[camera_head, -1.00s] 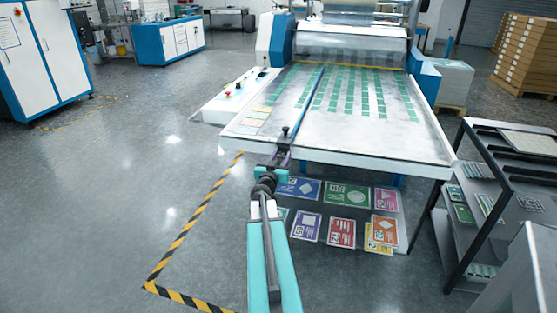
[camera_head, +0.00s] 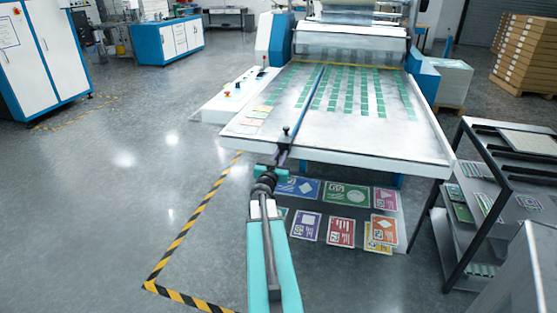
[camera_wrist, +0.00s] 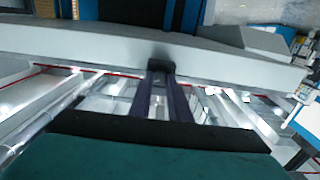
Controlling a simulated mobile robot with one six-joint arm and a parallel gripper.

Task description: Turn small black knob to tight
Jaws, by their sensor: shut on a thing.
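The small black knob (camera_head: 286,130) stands at the near edge of the white feed table (camera_head: 350,150), at the front end of the long blue guide bar (camera_head: 311,97). My gripper (camera_head: 282,152) reaches up to it from the near side. In the wrist view, the two dark fingers of my gripper (camera_wrist: 165,90) run forward close together. Their tips are shut on a black piece (camera_wrist: 176,67) against the table's edge, which I take for the knob. The fingertips partly hide it, and I cannot read its turn angle.
Rows of green printed sheets (camera_head: 348,90) lie on the table. Coloured prints (camera_head: 341,231) lie on a low shelf below it. A black rack (camera_head: 480,190) stands close on the right. Open floor (camera_head: 150,170) with striped tape lies to the left.

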